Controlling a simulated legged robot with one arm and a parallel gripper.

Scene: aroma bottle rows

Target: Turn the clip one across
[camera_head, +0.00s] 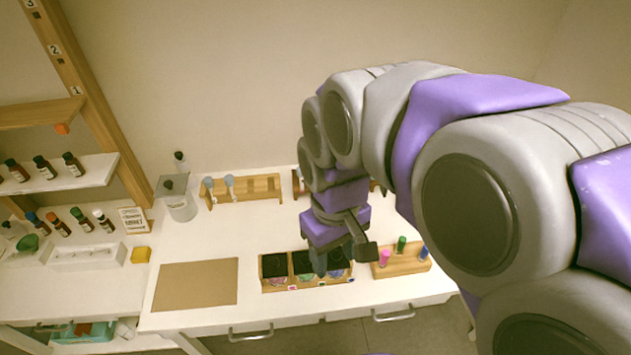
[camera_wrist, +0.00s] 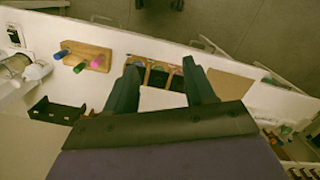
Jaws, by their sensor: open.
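No clip can be made out for certain. A wooden tray (camera_head: 292,288) with three dark compartments stands near the table's front edge; small coloured items in it are too small to identify. My gripper (camera_head: 342,256) is open over the tray's right part, pointing down. In the wrist view the tray (camera_wrist: 160,76) shows between and beyond the two spread fingers of my gripper (camera_wrist: 162,66), with nothing held. A wooden block (camera_head: 402,266) to the tray's right carries a pink peg (camera_head: 384,258), a green peg (camera_head: 402,244) and a blue peg (camera_head: 423,252).
A brown mat (camera_head: 197,284) lies left of the tray. Behind stand a wooden rack (camera_head: 256,188) with pale-topped items and a grey canister (camera_head: 181,206). Shelves with dark bottles (camera_head: 42,166) are at the left. White table between rack and tray is clear.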

